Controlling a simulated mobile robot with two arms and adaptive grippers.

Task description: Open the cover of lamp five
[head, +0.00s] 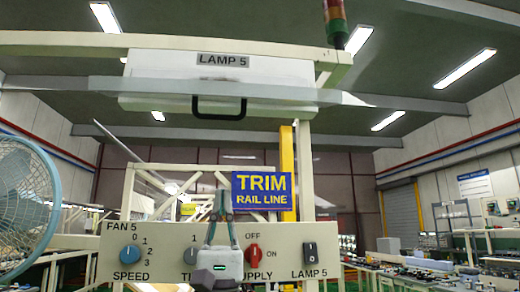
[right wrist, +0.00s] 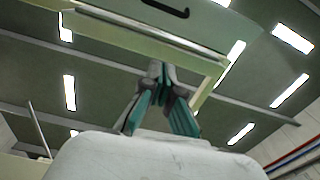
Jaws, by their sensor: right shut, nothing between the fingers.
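The lamp 5 cover (head: 160,75) is a white panel under the overhead beam, labelled LAMP 5. A black handle (head: 219,115) hangs at its lower edge. The cover looks shut against its housing. In the right wrist view the black handle (right wrist: 168,9) shows at the top edge, on the pale underside of the cover (right wrist: 215,22). My right gripper (head: 221,194) points up below the handle, well apart from it, shut and empty. Its closed fingertips (right wrist: 161,68) also show in the right wrist view. My left gripper is not in view.
A control panel (head: 180,239) with fan, timer, supply and LAMP 5 switches stands behind my right gripper. A blue TRIM RAIL LINE sign (head: 262,190) is just right of it. A fan (head: 22,195) stands at left. A pale post (head: 305,175) rises at right.

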